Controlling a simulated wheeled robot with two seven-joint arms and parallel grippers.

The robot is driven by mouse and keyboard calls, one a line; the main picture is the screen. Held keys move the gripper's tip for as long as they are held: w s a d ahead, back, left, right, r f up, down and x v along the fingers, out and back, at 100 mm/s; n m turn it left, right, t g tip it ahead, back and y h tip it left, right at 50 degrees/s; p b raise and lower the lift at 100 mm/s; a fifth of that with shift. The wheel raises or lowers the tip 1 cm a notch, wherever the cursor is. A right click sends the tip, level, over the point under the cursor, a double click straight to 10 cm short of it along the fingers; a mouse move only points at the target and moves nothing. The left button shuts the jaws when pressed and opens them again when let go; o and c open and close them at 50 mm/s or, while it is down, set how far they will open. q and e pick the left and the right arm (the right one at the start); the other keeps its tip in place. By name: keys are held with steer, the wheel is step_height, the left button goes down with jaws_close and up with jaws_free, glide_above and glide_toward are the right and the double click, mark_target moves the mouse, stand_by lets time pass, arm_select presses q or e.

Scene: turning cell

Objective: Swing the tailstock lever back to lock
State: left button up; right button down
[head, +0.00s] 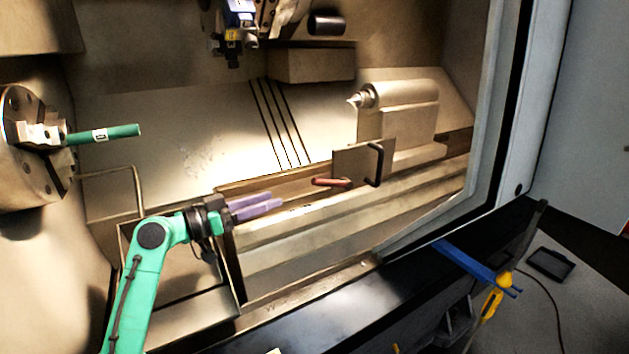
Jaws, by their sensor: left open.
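The tailstock (405,95) stands at the right inside the lathe, with its pointed centre facing left. Below it is an upright plate (350,157) with a black U-shaped handle (377,165). A short red-handled lever (331,182) sticks out to the left at the plate's lower edge, roughly level; it looks like the tailstock lever. My left gripper (272,205) has purple fingers pointing right towards the red lever. It is open, empty and a clear gap to the left of the lever. My right gripper is not in view.
The chuck (35,145) at the left holds a green bar (105,134). The turret (240,25) hangs above. The bed rails (340,220) and front sill run below my gripper. The door frame (500,130) bounds the right. A blue and yellow tool (490,302) is outside.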

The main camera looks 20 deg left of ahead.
mark_target(319, 184)
arm_select(q)
steer(key=w+d, duration=0.1)
steer(key=w+d+r+p, duration=0.1)
steer(key=d, duration=0.1)
steer(key=w+d, duration=0.1)
steer(key=d, duration=0.1)
steer(key=shift+w+r+p, duration=0.2)
steer(key=shift+r+p, duration=0.1)
steer(key=shift+r, duration=0.05)
steer(key=x, duration=0.5)
steer(key=p+x, duration=0.1)
steer(key=x, duration=0.1)
steer(key=shift+w+f, duration=0.35)
steer(key=shift+f, duration=0.15)
steer(key=shift+c, duration=0.5)
jaws_close()
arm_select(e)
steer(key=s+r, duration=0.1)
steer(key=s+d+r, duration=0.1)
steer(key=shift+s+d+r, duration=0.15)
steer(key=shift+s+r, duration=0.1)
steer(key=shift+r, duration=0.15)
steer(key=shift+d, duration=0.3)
